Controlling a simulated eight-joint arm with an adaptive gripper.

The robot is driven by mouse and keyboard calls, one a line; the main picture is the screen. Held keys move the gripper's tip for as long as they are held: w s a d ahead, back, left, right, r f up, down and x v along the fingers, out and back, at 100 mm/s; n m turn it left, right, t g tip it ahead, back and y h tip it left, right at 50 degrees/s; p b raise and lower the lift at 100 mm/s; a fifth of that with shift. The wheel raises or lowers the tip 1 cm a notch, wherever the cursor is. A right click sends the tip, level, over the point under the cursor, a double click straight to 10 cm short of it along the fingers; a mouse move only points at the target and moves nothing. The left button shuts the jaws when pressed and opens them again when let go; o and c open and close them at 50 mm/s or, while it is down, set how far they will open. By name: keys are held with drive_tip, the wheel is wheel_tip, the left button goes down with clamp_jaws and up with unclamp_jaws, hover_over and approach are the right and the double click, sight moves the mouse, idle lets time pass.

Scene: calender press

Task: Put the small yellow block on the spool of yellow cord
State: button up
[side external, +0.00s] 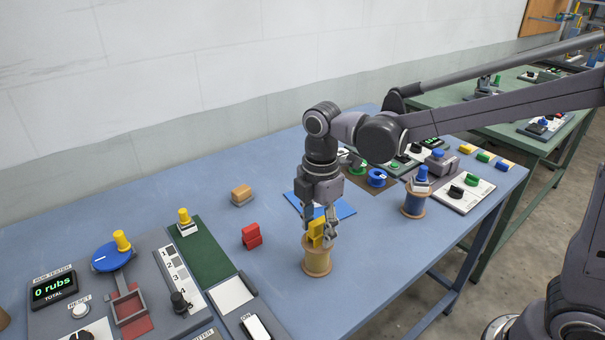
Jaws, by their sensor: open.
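The spool of yellow cord (317,261) stands upright on the blue table, right of the picture's middle. The small yellow block (316,229) is at the top of the spool, between the fingers of my gripper. My gripper (320,234) points straight down just above the spool, with its fingers open around the block. The block appears to rest on the spool's top, but the fingers partly hide where they meet.
A red block (251,236) and a tan block (241,195) lie left of the spool. A blue spool (413,203) stands to the right, before a switch panel (466,193). A rub tester (110,290) fills the lower left. A blue sheet (341,207) lies behind my gripper.

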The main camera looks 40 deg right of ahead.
sight(322, 221)
wheel_tip(322, 221, up, 11)
drive_tip(key=shift+r, duration=0.15)
drive_tip(key=s+d+f+m+t, duration=0.7)
drive_tip(key=s+d+m, duration=0.3)
drive_tip(key=m, duration=0.8)
drive_tip(key=d+f, duration=0.1)
drive_tip(key=d, duration=0.2)
